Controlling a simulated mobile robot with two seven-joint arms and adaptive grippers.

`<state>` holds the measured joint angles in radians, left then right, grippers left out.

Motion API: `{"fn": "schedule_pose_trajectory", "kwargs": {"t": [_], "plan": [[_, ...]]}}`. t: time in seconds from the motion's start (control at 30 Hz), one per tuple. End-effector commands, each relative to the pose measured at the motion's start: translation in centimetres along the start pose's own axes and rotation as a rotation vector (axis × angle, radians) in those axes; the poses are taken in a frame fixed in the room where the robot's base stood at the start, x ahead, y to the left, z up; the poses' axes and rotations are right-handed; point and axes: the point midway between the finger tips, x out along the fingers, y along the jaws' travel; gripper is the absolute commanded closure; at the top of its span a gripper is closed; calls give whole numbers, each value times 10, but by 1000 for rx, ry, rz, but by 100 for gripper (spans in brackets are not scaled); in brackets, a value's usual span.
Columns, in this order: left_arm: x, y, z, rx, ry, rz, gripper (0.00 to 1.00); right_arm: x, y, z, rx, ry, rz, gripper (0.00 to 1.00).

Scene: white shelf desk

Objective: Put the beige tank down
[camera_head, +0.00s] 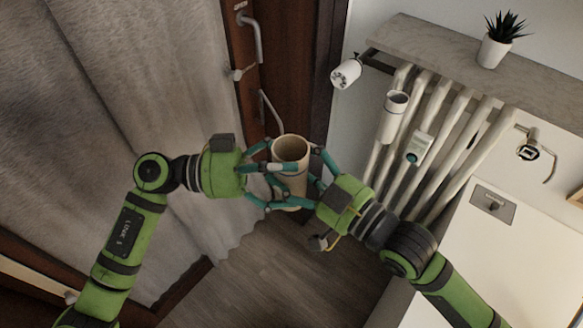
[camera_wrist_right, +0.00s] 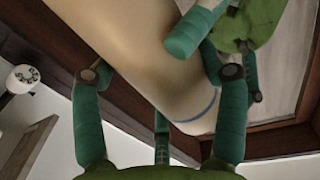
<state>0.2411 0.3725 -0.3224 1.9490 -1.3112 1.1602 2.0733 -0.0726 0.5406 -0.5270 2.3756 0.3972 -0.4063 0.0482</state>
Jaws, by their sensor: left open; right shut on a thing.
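The beige tank (camera_head: 290,150) is an open-topped cylinder held up in the air near the middle of the head view, its dark opening facing up. My right gripper (camera_head: 314,180) is closed around its right side. My left gripper (camera_head: 268,178) is at its left side, its teal fingers spread open beside and partly in front of it. In the right wrist view the tank (camera_wrist_right: 140,60) runs diagonally between the teal fingers of my right gripper (camera_wrist_right: 160,110). A thin blue line shows near its end. Left gripper fingers cover part of it there.
A white shelf desk (camera_head: 530,245) stands at the lower right. A radiator (camera_head: 440,115) with a cylindrical holder (camera_head: 393,115) is behind it, below a ledge (camera_head: 440,50) with a potted plant (camera_head: 494,50). Curtains (camera_head: 120,80) hang left; wooden floor (camera_head: 270,280) lies below.

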Motion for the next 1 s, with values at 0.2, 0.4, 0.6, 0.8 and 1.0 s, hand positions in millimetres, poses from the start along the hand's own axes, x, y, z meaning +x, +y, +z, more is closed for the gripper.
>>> {"fn": "schedule_pose_trajectory", "kwargs": {"t": [0.2, 0.4, 0.6, 0.8, 1.0], "plan": [[6, 0, 0, 0, 0, 1, 0, 0, 0, -1, 0, 3, 0, 70], [6, 0, 0, 0, 0, 1, 16, 0, 0, -1, 0, 3, 0, 70], [6, 0, 0, -1, 0, 0, 69, 0, -1, -2, -1, 4, -1, 70], [6, 0, -1, -1, 2, 0, 70, 0, -1, -2, -1, 5, -2, 0], [6, 0, -1, 1, 2, 0, 70, 0, 0, -1, 0, 2, -1, 0]]}}
